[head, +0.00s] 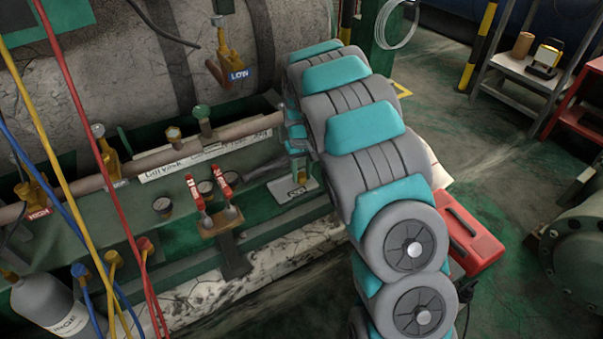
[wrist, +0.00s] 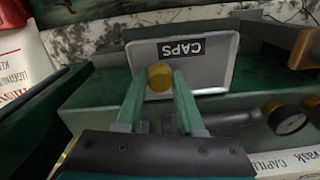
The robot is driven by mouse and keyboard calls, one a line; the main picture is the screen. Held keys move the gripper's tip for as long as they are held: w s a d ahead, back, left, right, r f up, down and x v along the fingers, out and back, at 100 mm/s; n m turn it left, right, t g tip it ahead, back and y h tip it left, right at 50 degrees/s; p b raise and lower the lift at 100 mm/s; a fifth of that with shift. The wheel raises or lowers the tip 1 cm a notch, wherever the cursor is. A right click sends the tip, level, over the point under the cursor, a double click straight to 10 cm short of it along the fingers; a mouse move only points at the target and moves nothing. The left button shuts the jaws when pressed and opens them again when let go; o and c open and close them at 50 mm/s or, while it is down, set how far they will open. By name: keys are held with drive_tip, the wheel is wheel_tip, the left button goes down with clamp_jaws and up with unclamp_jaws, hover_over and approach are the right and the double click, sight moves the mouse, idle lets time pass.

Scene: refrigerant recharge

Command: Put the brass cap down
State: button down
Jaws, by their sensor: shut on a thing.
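The brass cap (wrist: 160,77) shows in the wrist view as a small yellow-brown round piece between my fingertips. My gripper (wrist: 159,88) is shut on it, one green finger at each side. Behind the cap is a pale grey tray (wrist: 215,77) with a dark label reading CAPS. The cap overlaps the tray in the picture; I cannot tell whether it touches the tray floor. In the head view the tray (head: 308,186) sits on the green ledge, partly hidden by my arm.
A red case (head: 470,240) lies beyond my arm.

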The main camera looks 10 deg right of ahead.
sight(301, 174)
drive_tip(key=shift+f, duration=0.15)
drive_tip(key=c, duration=0.8)
unclamp_jaws()
wheel_tip(301, 174, up, 12)
drive_tip(key=s+d+r+m, duration=0.1)
drive_tip(key=s+r, duration=0.4)
drive_tip(key=s, duration=0.6)
drive_tip(key=shift+g, duration=0.9)
drive_tip(key=s, duration=2.1)
drive_tip(key=s+a, duration=0.1)
drive_tip(key=s, duration=1)
drive_tip(key=shift+s+f, duration=0.35)
